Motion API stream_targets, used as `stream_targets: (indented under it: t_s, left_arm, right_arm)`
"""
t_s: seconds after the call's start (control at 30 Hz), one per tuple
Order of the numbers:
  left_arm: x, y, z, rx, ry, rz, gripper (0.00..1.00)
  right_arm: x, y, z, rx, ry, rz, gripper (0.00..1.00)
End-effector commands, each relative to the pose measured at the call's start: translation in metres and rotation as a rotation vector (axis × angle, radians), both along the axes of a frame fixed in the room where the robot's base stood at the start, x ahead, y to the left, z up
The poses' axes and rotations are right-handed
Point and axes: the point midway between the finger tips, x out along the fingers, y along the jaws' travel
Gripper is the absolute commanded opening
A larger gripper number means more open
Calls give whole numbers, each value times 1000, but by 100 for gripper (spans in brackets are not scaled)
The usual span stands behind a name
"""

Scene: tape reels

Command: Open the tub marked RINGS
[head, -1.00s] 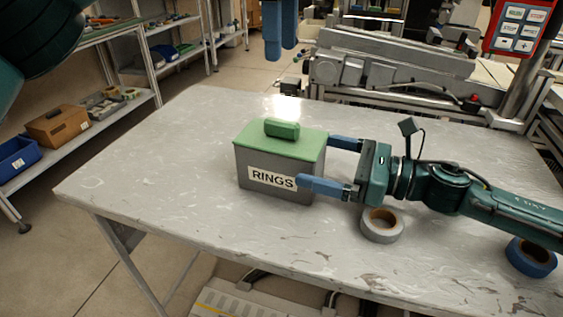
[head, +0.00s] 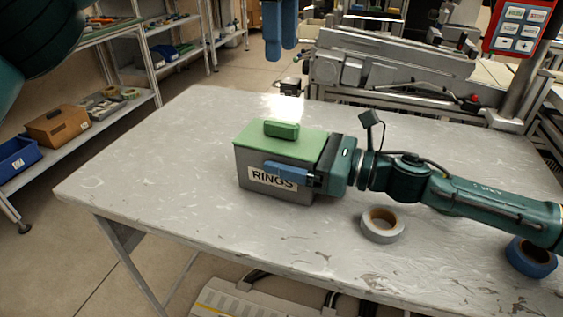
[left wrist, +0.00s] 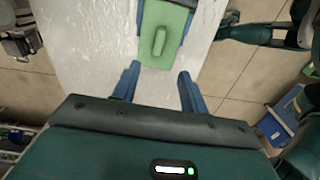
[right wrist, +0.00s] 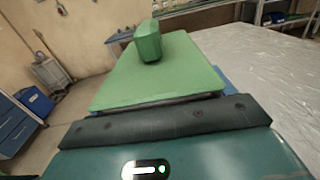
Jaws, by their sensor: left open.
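The grey tub marked RINGS (head: 256,190) stands upright on the table with its green lid (head: 250,140) on. A green block handle (head: 281,129) sits on top of the lid. My right gripper (head: 284,158) is at the tub's right side, one blue finger along the labelled front, the other hidden behind; I cannot tell whether they press the walls. The right wrist view shows the lid (right wrist: 155,80) close ahead. My left gripper (head: 280,50) hangs high, open and empty; the left wrist view shows the lid's handle (left wrist: 160,41) beyond its fingertips (left wrist: 157,72).
A grey tape reel (head: 382,226) lies right of the tub, near the right arm. A blue reel (head: 531,258) lies at the table's right edge. The table (head: 150,165) left of the tub is bare. Shelves with bins stand at left; machinery stands behind.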

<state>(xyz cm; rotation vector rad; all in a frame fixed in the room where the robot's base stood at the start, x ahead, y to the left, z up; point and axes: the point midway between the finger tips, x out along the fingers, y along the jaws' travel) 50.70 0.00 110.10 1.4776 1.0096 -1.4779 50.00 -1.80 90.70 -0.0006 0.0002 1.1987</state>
Motion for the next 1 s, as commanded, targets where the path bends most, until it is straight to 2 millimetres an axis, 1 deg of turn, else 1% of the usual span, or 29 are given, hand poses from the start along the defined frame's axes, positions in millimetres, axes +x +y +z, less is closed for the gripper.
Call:
stream_targets:
  t_s: [0.03,0.07,0.53,0.73,0.83,0.93,1.0]
  left_arm:
    - [0,0,0,0,0,0,44]
    - [0,0,0,0,0,0,44]
    - [0,0,0,0,0,0,44]
    - [0,0,0,0,0,-2,60]
    - [0,0,0,0,0,-38,68]
    - [0,0,-1,1,0,-142,76]
    - [0,0,-2,1,0,-260,80]
  right_arm:
    - [0,0,0,0,0,0,76]
    - [0,0,0,0,0,0,74]
    - [0,0,0,0,0,0,36]
    - [0,0,0,0,1,0,36]
    - [0,0,0,0,1,0,36]
    - [0,0,0,0,1,0,36]
    - [0,0,0,0,1,0,36]
